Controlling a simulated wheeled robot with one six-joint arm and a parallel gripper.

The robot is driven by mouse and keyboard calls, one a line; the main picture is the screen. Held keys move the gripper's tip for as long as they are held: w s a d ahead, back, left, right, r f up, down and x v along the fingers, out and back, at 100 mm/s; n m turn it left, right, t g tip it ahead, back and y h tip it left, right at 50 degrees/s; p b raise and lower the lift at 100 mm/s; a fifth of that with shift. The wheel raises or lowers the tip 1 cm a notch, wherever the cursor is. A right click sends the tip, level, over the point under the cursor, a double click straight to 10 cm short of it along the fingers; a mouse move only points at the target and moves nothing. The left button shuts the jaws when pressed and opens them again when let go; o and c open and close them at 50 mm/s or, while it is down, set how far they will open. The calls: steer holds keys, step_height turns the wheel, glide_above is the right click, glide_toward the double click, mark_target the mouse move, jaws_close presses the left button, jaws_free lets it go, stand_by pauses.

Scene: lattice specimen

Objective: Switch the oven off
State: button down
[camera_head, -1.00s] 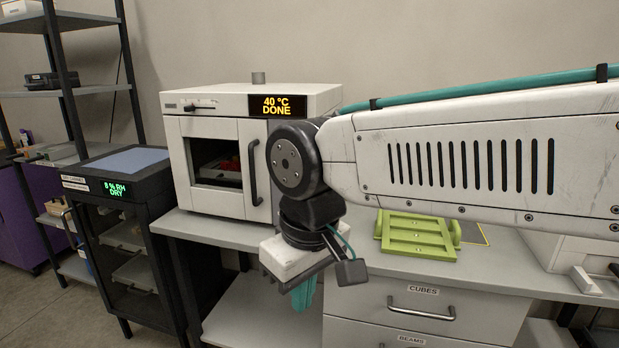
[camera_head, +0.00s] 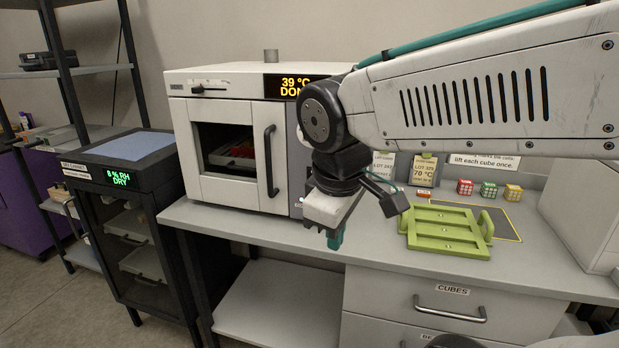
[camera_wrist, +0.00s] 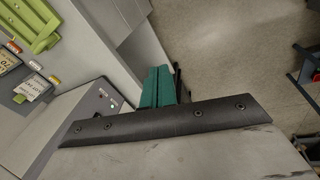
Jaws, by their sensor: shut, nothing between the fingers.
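The oven (camera_head: 225,189) is a white box on the bench in the head view, with a windowed door, a dark vertical handle and a tray with red contents inside. Its display (camera_head: 286,86) reads 39 °C and a partly hidden DONE. My arm covers the right part of its front. A panel with small round controls (camera_wrist: 108,98) shows in the wrist view, left of my fingers; which one is the switch I cannot tell. My gripper (camera_head: 335,240), with teal fingers, is shut and empty in front of the oven's right side. It also shows in the wrist view (camera_wrist: 160,86).
A green tray (camera_head: 447,232) lies on the bench to the right, with small cubes (camera_head: 488,189) and cards (camera_head: 423,171) behind it. A dark cabinet (camera_head: 127,220) reading 8 % RH DRY stands left of the oven. Drawers (camera_head: 440,301) are below.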

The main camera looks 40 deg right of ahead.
steer(key=w+d+r+n+t+h, duration=0.1)
steer(key=w+d+n, duration=0.3)
steer(key=w+n, duration=0.6)
steer(key=w+d+r+n+t+h, duration=0.1)
steer(key=w+d+n+h, duration=0.2)
steer(key=w+n, duration=0.7)
steer(key=w+d, duration=0.1)
steer(key=w, duration=0.2)
steer(key=shift+w+n+t, duration=0.3)
steer(key=shift+n+t, duration=0.1)
steer(key=shift+d, duration=0.1)
steer(key=w+d+f, duration=0.6)
steer(key=d+f, duration=0.2)
steer(key=shift+f, duration=0.15)
steer(key=shift+w, duration=0.1)
